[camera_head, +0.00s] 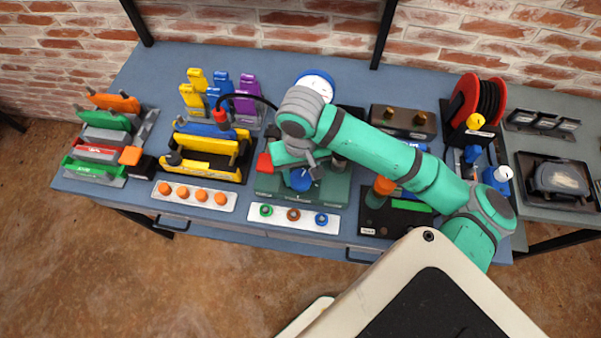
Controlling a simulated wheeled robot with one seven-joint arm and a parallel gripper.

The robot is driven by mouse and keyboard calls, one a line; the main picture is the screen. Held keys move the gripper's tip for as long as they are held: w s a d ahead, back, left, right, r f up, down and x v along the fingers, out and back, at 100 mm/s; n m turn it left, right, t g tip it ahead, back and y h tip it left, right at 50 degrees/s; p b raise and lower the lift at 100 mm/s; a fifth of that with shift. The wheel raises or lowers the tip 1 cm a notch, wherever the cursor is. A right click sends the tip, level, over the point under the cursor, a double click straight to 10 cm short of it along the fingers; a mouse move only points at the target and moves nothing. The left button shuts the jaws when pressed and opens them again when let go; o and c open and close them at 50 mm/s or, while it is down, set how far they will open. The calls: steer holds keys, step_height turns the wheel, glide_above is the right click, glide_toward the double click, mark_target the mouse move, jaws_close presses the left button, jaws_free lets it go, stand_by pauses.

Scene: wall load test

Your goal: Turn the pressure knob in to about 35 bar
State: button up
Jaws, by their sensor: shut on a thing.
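The pressure knob (299,180) is blue and sits on the green block (332,193) in the middle of the bench. My gripper (305,172) is right at the knob, reaching down from above, and is shut on it. The gripper and wrist cover part of the knob, so its angle does not show. A round white gauge with a blue rim (316,82) stands behind my wrist. My arm hides its lower part, and its reading is too small to tell.
A white strip with coloured rings (293,218) lies in front. A yellow-and-black fixture (208,150) stands to the left, a red cable reel (476,103) to the right. My forearm spans the bench's right half.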

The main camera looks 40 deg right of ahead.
mark_target(301, 178)
stand_by(0.3)
steer(key=o, duration=1.1)
steer(key=shift+c, duration=0.2)
step_height(301, 178, up, 11)
steer(key=shift+f, duration=0.1)
stand_by(0.3)
